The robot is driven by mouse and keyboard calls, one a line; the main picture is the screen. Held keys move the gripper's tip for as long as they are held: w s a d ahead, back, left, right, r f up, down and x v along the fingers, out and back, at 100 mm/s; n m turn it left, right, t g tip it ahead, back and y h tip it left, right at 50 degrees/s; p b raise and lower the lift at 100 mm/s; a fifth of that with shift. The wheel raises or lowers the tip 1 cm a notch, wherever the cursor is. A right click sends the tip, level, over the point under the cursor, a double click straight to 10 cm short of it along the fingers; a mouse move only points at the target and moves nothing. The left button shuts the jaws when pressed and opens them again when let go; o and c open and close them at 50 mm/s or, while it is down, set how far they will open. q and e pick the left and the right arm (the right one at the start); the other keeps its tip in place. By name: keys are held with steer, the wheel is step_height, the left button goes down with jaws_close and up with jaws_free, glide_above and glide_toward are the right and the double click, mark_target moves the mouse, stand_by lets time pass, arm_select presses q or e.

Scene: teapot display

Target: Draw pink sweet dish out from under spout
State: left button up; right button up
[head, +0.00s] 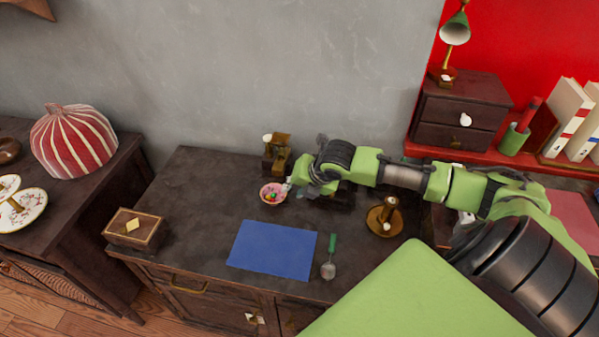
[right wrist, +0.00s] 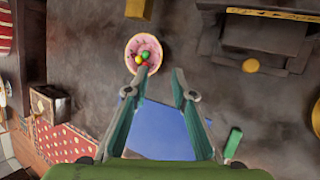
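The pink sweet dish (head: 273,193) is a small round bowl holding several colored sweets, on the dark cabinet top. It also shows in the right wrist view (right wrist: 135,44). My right gripper (head: 290,184) reaches in from the right to the dish's right side. In the right wrist view my right gripper (right wrist: 160,74) has its fingers apart with a gap between them. The left fingertip overlaps the dish's near rim; I cannot tell whether it touches. No spout can be made out; my arm hides part of the area right of the dish. My left gripper is not in view.
A brass-colored object (head: 277,151) stands behind the dish. A blue mat (head: 272,249) lies in front, with a green-handled strainer (head: 329,268) beside it. A brown box (head: 134,228) is at left, a round brass stand (head: 384,218) at right. The top left of the dish is clear.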

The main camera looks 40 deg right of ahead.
steer(key=shift+v, duration=2.15)
